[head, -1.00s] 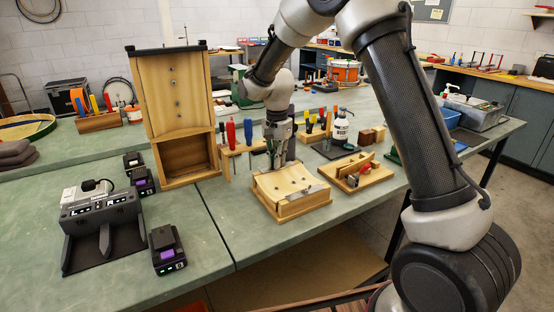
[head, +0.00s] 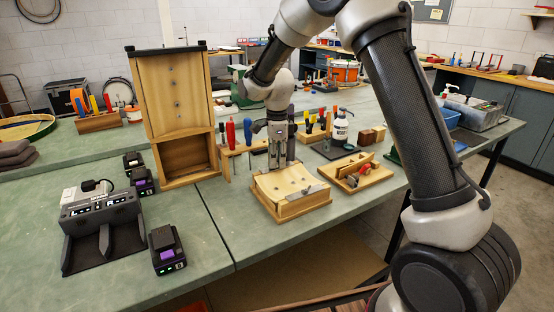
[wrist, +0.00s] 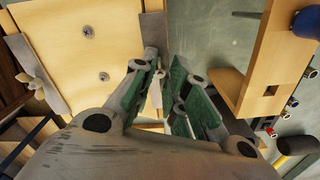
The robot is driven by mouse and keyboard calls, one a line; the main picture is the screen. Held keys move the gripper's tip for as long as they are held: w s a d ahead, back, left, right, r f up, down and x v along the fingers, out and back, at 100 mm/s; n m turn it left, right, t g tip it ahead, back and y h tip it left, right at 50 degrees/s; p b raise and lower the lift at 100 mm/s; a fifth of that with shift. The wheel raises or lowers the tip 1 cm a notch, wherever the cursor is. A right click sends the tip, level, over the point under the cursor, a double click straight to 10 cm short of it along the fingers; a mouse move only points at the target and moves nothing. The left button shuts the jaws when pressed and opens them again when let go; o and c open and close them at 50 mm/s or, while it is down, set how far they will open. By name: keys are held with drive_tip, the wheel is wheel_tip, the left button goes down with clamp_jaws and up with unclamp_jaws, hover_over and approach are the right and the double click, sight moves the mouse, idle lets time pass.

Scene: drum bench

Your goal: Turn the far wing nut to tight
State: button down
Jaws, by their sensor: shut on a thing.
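A wooden block with a curved, pale top (head: 288,183) stands on the green bench in front of my gripper (head: 276,166). My gripper points down at the block's far edge. In the wrist view, the green-padded fingers of my gripper (wrist: 160,80) are shut around the small grey far wing nut (wrist: 156,88), beside a metal strip (wrist: 154,33). The fingers partly hide this nut, so its angle is hard to tell. The near wing nut (wrist: 36,83) sits on another metal strip at the left of the wrist view, clear of the fingers.
A tall wooden stand (head: 170,95) is to the left. A wooden tool rack (head: 238,150) stands close behind my gripper. A wooden tray (head: 357,175) lies to the right. A charger (head: 100,225) and a battery (head: 167,250) are at the front left.

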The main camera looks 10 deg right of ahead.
drive_tip(key=shift+m, duration=0.5)
idle(1.2)
drive_tip(key=c, duration=1.5)
unclamp_jaws()
drive_tip(key=shift+f, duration=0.1)
wheel_tip(320, 180, up, 12)
